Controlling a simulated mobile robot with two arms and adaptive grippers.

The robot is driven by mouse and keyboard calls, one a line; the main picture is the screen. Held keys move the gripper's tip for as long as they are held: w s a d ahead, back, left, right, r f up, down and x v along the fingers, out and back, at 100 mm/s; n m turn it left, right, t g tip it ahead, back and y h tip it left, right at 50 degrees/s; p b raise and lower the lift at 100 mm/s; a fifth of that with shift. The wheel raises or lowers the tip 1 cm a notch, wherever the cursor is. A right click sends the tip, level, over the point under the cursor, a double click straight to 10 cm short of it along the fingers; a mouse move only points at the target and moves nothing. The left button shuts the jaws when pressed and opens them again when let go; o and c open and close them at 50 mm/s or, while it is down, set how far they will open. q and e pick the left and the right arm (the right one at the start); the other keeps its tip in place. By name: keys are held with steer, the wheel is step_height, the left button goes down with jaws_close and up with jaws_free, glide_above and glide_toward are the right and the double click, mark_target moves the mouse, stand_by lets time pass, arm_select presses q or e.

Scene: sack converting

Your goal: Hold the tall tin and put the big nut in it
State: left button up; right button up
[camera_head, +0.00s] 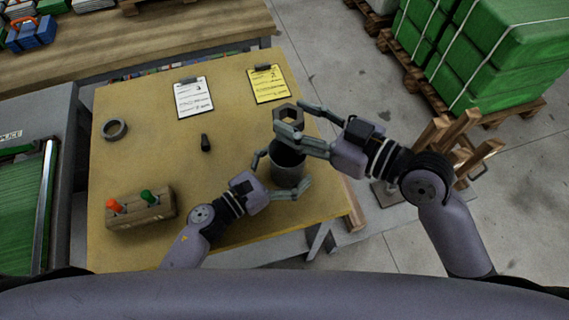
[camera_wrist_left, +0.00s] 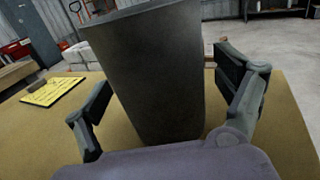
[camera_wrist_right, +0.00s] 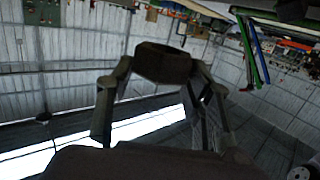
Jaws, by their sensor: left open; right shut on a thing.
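The tall tin (camera_head: 288,170) is a dark grey cylinder standing upright near the table's right front edge; its mouth is partly hidden by my right gripper. My left gripper (camera_head: 283,172) is open, with a finger on either side of the tin. In the left wrist view the tin (camera_wrist_left: 158,80) stands between the open fingers (camera_wrist_left: 163,85), with gaps at both sides. My right gripper (camera_head: 291,119) is shut on the big nut (camera_head: 289,114), a hexagonal ring. It holds the nut above the table, close to the tin's mouth. The nut (camera_wrist_right: 163,63) also shows between the right wrist view's fingertips.
On the table (camera_head: 150,90) are a grey ring (camera_head: 114,129), a small black object (camera_head: 205,143), a white clipboard (camera_head: 194,98), a yellow clipboard (camera_head: 267,85) and a wooden block with orange and green knobs (camera_head: 141,209). The table's middle is mostly clear. Wooden stands (camera_head: 455,145) are at the right.

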arm_select(q)
steer(key=shift+c, duration=0.4)
arm_select(e)
steer(key=shift+r, duration=0.1)
arm_select(q)
steer(key=c, duration=1.2)
arm_select(e)
step_height(320, 180, down, 9)
stand_by(3.7)
arm_select(q)
steer(key=shift+c, duration=0.2)
arm_select(e)
steer(key=o, duration=1.2)
steer(key=shift+o, duration=0.6)
steer(key=o, duration=0.4)
steer(key=shift+o, duration=0.2)
steer(key=shift+s+d, duration=0.1)
